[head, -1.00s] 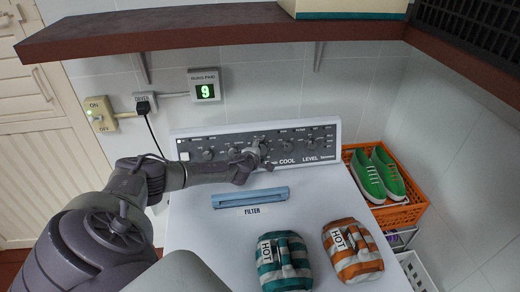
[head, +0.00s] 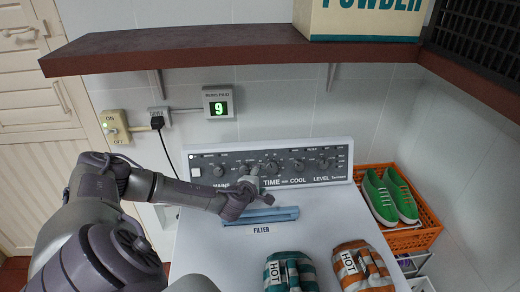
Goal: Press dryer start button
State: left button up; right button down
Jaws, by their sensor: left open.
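My left gripper (head: 260,186) is open and empty, in front of the panel's left-middle part, right of that button. It covers part of the panel's lettering. I cannot tell whether it touches the panel. My right gripper is not in view.
A blue filter handle (head: 285,214) lies below my gripper. Two striped HOT mitts, teal (head: 290,272) and orange (head: 362,268), lie on the dryer top. A brown shelf (head: 230,48) overhangs the panel. Green shoes (head: 390,196) sit in an orange basket (head: 408,238) at right.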

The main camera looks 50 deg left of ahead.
aim_at(196, 171)
jog(key=k+j, duration=1.15)
jog(key=j, duration=0.25)
